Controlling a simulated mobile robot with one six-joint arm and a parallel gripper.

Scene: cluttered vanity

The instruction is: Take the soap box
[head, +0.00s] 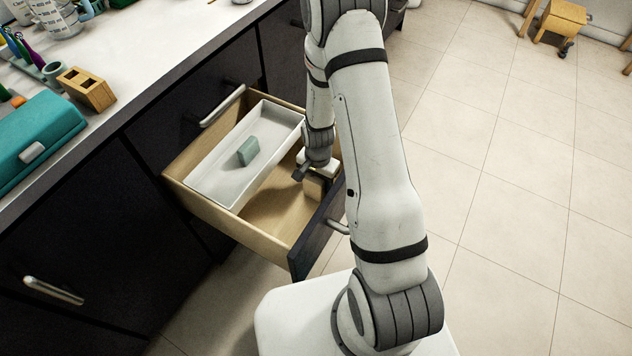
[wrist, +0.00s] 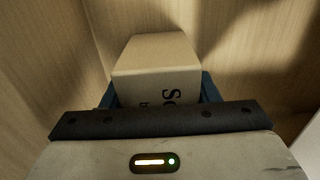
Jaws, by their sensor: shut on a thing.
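The soap box (wrist: 155,72) is a small pale carton with dark letters, partly readable, on one face. In the wrist view it sits between the blue-edged fingers of my gripper (wrist: 160,92), which is shut on it. In the head view my gripper (head: 312,178) is down inside the open drawer (head: 240,218), at its right end near the front panel. In that view the box is mostly hidden by my gripper and arm. I cannot tell whether the box still touches the drawer floor.
A white tray (head: 215,185) with a grey-green block (head: 248,151) lies in the drawer, left of my gripper. The wooden drawer walls stand close around my gripper. A teal case (head: 38,140) and a wooden holder (head: 88,90) stand on the counter.

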